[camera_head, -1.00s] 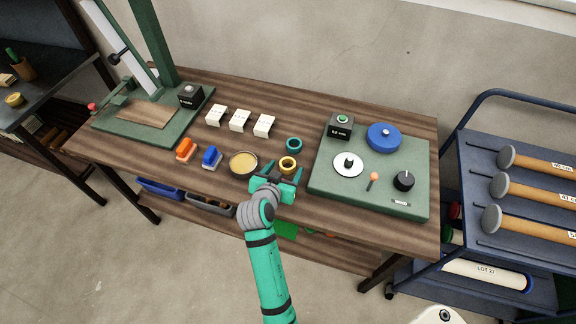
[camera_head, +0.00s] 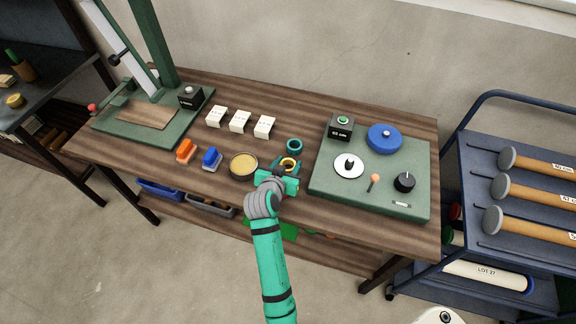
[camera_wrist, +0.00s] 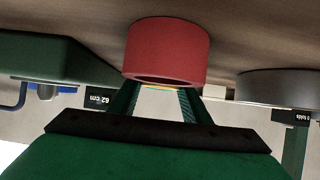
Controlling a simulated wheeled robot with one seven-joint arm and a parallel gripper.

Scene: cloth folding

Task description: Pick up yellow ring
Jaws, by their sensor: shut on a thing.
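The yellow ring (camera_head: 290,161) is at the front middle of the workbench, between the round tin and the green board. My gripper (camera_head: 289,167) is at the ring with its teal fingers on either side, shut on it. The gripper's body hides the ring's near side. In the wrist view, a thin yellow strip (camera_wrist: 158,88) shows between the fingertips. Whether the ring is clear of the bench, I cannot tell.
A teal ring (camera_head: 294,145) sits just behind the yellow one. The round tin (camera_head: 243,165) is close on the left. The green board (camera_head: 330,185) with a blue disc (camera_head: 384,138) and knobs lies on the right. White blocks (camera_head: 240,122) stand behind left.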

